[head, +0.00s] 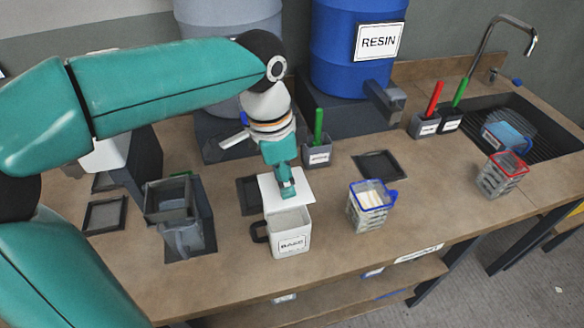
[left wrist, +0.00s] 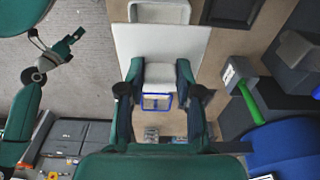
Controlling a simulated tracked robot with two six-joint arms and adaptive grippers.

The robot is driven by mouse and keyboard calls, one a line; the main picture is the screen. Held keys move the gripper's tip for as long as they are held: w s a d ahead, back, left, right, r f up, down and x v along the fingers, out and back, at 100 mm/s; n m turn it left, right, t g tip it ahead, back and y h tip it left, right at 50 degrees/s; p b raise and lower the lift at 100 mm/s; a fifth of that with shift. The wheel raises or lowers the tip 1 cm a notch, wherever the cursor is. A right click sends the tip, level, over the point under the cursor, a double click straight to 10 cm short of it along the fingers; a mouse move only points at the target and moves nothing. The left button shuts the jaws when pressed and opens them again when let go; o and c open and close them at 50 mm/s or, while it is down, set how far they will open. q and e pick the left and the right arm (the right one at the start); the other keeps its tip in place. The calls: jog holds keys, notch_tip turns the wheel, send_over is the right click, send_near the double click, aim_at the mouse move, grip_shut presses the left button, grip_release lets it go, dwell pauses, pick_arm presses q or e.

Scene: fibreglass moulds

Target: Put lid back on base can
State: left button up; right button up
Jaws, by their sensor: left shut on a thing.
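The base can (head: 289,241) is a white, square can with a dark handle on its left and a "BASE" label. It stands upright on the bench with its top open. My left gripper (head: 287,190) is shut on the lid (head: 272,187), a flat white square plate held just behind the can. The lid's front edge overlaps the can's back rim in the head view; I cannot tell whether they touch. In the left wrist view the lid (left wrist: 195,45) fills the upper middle, with the can (left wrist: 160,12) at its top edge. My right gripper (left wrist: 72,38) shows small there; its jaws are unclear.
A blue-rimmed container (head: 367,212) stands right of the can, and a red-rimmed one (head: 503,174) near the sink (head: 540,125). A grey holder with a green handle (head: 318,150) is behind the lid. A grey stand (head: 185,225) is left. Bench front is clear.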

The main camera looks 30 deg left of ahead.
pick_arm(q)
notch_tip(320, 180, down, 3)
jog(key=b, duration=0.2)
jog(key=shift+w+d+f+b, duration=0.1)
jog(key=shift+d+b, duration=0.05)
jog(key=shift+b, duration=0.15)
notch_tip(320, 180, down, 3)
jog(key=shift+r+b, duration=0.15)
jog(key=shift+b, duration=0.95)
jog(key=shift+r, duration=0.1)
jog(key=shift+f, duration=0.2)
dwell(1.4)
jog(key=o, duration=1.6)
jog(key=shift+o, duration=0.2)
